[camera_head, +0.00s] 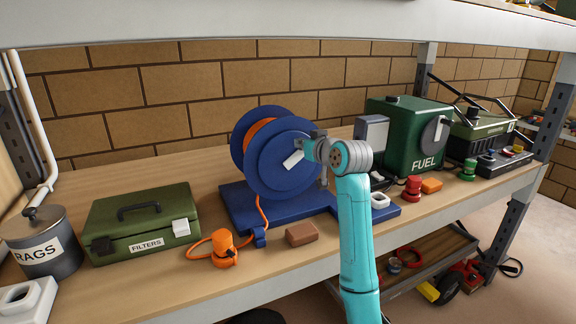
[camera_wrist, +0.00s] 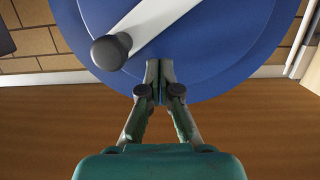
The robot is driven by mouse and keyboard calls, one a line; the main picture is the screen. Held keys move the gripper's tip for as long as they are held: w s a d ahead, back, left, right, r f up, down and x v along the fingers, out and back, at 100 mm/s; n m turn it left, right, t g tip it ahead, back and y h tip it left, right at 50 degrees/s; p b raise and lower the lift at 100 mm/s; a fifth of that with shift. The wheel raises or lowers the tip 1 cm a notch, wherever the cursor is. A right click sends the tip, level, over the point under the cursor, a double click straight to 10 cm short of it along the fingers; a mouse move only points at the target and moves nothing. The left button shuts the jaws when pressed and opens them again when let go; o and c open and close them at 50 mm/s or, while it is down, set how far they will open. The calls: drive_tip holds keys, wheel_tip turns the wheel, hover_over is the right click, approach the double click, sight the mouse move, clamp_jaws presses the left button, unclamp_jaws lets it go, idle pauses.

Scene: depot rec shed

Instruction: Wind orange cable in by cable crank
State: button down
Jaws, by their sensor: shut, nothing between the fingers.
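The blue cable reel (camera_head: 283,165) stands on a blue base on the bench. Orange cable (camera_head: 262,212) shows between its discs and runs down to a small blue guide at the base's front. An orange cable end (camera_head: 224,248) with a loop lies on the bench to the left. The cable crank (camera_head: 293,159) is a white arm on the disc face; in the wrist view its white arm (camera_wrist: 155,30) slants down left to a black knob (camera_wrist: 112,50). My gripper (camera_wrist: 159,66) is shut and empty in front of the disc, lower right of the knob and apart from it.
A green filters case (camera_head: 140,222) and a rags tin (camera_head: 45,242) stand left. A green fuel can (camera_head: 405,135) stands right. A brown block (camera_head: 302,234) lies before the base. A shelf edge (camera_head: 200,28) runs overhead.

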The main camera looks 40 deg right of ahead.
drive_tip(key=shift+d, duration=0.1)
drive_tip(key=shift+s+d+f, duration=0.15)
drive_tip(key=shift+d+f, duration=0.1)
drive_tip(key=shift+d, duration=0.2)
drive_tip(key=shift+s+d+f, duration=0.15)
drive_tip(key=shift+d+f, duration=0.05)
drive_tip(key=shift+d, duration=0.2)
drive_tip(key=shift+s+d+f, duration=0.2)
drive_tip(key=shift+d+f, duration=0.6)
drive_tip(key=shift+s+d+f, duration=0.1)
drive_tip(key=shift+d+f, duration=0.15)
drive_tip(key=shift+f, duration=0.25)
drive_tip(key=shift+s+d+f, duration=0.1)
drive_tip(key=shift+d+f, duration=0.15)
drive_tip(key=shift+f, duration=0.2)
